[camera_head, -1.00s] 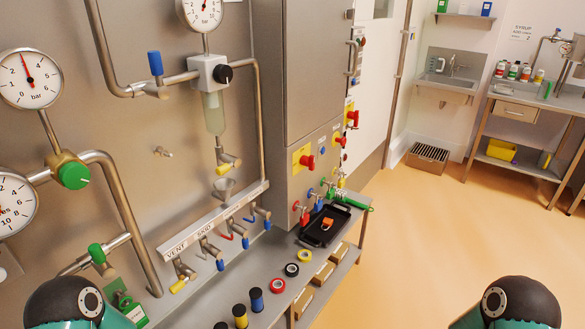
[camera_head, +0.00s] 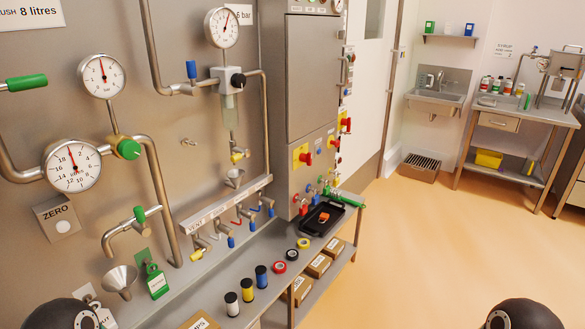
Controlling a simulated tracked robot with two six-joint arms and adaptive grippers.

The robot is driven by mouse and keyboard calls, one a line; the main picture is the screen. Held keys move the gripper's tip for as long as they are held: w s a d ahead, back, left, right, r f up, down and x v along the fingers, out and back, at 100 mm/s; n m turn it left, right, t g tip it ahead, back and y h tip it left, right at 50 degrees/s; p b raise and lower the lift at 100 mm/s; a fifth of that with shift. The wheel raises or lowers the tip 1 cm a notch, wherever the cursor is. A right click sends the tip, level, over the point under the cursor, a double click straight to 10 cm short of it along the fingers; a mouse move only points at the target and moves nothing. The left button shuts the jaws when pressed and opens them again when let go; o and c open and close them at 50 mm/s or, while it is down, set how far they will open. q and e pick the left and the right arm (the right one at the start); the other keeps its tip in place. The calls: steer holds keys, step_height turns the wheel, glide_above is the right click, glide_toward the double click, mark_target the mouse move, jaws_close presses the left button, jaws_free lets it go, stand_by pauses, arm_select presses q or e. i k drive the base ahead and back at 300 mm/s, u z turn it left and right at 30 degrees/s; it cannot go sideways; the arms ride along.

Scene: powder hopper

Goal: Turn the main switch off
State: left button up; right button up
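A red rotary switch on a yellow plate (camera_head: 303,157) is on the front of the grey steel cabinet (camera_head: 313,80), right of the pipe panel. Another red knob on yellow (camera_head: 345,124) is on the cabinet's right side, seen at a steep angle. I cannot read a label on either, so I cannot tell which is the main switch, or how its handle is set. Only dark rounded parts of my two arms show at the bottom left and bottom right edges. Neither gripper is in view, and both arm parts are well away from the cabinet.
Pipes, gauges and valves project from the panel at left. The orange floor (camera_head: 420,250) is clear. A sink (camera_head: 437,91) and table stand behind.

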mark_target(306, 158)
steer(key=z, duration=0.2)
steer(key=i, duration=0.75)
steer(key=u, duration=0.15)
steer(key=k, duration=0.55)
steer(key=z, duration=0.6)
steer(key=i, duration=1.8)
steer(key=u, duration=0.55)
